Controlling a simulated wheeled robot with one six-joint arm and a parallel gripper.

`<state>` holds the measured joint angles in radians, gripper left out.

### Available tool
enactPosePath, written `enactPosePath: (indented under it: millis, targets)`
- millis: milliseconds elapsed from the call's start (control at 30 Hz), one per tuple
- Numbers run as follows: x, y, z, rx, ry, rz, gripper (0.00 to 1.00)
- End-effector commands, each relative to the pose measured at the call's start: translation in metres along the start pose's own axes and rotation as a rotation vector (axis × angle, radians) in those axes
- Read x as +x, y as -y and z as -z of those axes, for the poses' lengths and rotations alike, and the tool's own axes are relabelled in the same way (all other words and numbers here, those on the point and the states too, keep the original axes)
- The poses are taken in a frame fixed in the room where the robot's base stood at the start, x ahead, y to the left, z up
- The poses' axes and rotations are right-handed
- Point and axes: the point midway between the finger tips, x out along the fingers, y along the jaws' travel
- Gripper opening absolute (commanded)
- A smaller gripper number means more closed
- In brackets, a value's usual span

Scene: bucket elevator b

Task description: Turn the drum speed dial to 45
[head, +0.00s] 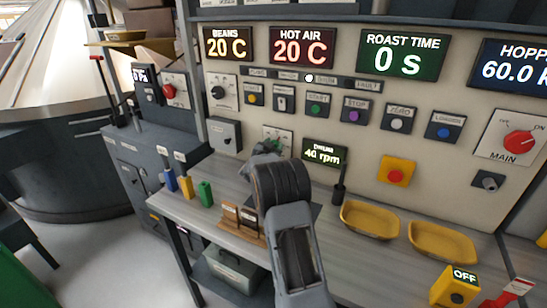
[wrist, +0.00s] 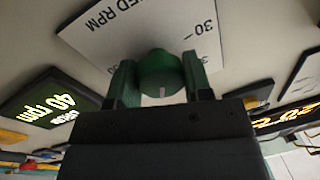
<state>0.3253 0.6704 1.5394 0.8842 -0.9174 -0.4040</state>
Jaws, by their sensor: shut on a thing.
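The drum speed dial is a round green knob (wrist: 160,74) with a pale pointer mark, on a white plate (wrist: 105,38) reading RPM with a 30 mark, seen upside down in the wrist view. My gripper (wrist: 160,82) is shut on the knob, one finger on each side. The drum display (wrist: 48,103) reads 40 rpm; it also shows in the head view (head: 325,153). In the head view my arm hides the knob, and only the top of its white plate (head: 277,133) shows.
A black-handled tool (head: 339,188) stands on the bench right of my arm, beside two yellow trays (head: 370,220). Buttons and displays fill the panel above.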

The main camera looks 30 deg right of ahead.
Motion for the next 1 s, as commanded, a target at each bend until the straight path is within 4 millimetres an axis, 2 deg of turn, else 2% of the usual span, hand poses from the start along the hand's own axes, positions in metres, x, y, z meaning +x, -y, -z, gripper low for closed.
enactPosePath:
  millis: [33, 500, 1000]
  targets:
    - [-0.0006, -0.0011, -0.0069, 0.043, -0.007, 0.002, 0.22]
    - [-0.0003, -0.0001, -0.0027, 0.357, -0.036, -0.004, 0.22]
    - [-0.0002, 0.0009, 0.0008, 0.449, -0.044, -0.005, 0.22]
